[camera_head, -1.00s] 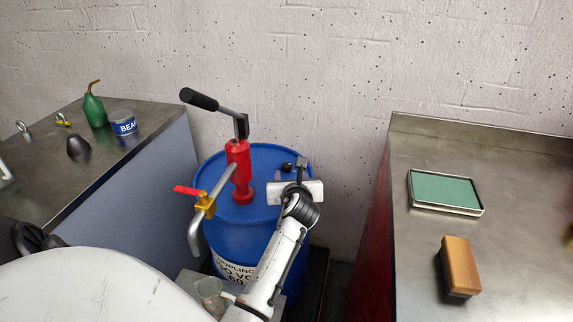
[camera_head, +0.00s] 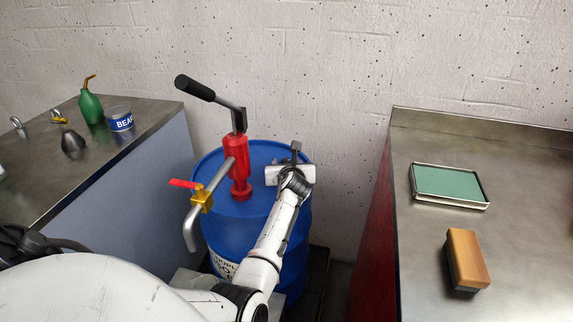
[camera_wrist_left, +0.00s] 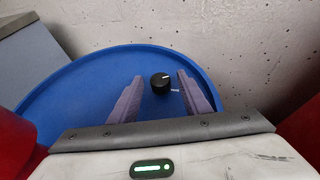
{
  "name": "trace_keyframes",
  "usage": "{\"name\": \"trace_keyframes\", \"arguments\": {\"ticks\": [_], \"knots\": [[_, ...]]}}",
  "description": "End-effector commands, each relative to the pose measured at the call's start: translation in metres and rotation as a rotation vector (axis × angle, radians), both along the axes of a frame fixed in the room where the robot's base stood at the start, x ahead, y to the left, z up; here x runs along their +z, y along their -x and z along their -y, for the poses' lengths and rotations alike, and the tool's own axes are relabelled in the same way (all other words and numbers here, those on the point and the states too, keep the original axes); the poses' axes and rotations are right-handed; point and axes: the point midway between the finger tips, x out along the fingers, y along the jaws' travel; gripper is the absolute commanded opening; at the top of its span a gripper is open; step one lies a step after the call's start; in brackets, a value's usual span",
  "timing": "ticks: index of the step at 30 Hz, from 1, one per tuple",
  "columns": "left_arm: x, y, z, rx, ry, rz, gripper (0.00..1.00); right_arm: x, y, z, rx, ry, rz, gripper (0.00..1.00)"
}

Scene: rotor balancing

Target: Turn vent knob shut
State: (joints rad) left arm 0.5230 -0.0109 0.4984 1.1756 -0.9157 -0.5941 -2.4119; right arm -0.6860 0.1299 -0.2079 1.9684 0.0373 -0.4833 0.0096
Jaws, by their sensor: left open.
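The vent knob (camera_wrist_left: 160,83) is a small black round knob with a white mark, on top of the blue drum (camera_head: 262,152). In the left wrist view it appears between my left gripper's two grey-purple fingers (camera_wrist_left: 160,77). The fingers are apart, with a gap on each side of the knob; I cannot tell how far their tips are above the lid. In the head view my left gripper (camera_head: 286,160) is over the drum's right rear part, and the knob is hidden behind it. My right gripper is not in view.
A red hand pump (camera_head: 237,165) with a black-gripped lever stands on the drum, left of my gripper. Its pipe has a brass valve (camera_head: 202,199) with a red handle.

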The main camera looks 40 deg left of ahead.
Motion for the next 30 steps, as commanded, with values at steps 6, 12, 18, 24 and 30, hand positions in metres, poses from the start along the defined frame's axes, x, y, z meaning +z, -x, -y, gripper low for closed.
{"name": "trace_keyframes", "arguments": {"ticks": [6,12,18,24,30], "knots": [[0.0004,0.0001,0.0000,0.000,-0.001,0.001,0.15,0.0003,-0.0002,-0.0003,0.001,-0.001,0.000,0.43],[0.0005,0.0002,0.0000,0.002,-0.001,-0.001,0.02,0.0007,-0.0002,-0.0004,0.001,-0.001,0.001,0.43],[0.0021,-0.0004,-0.0001,0.024,-0.005,-0.002,0.02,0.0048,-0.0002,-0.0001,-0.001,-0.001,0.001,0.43],[0.0032,-0.0017,0.0003,0.091,-0.007,-0.004,0.02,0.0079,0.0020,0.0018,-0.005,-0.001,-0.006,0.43],[0.0007,-0.0035,0.0012,0.201,-0.007,-0.001,0.02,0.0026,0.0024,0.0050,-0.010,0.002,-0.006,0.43]]}}
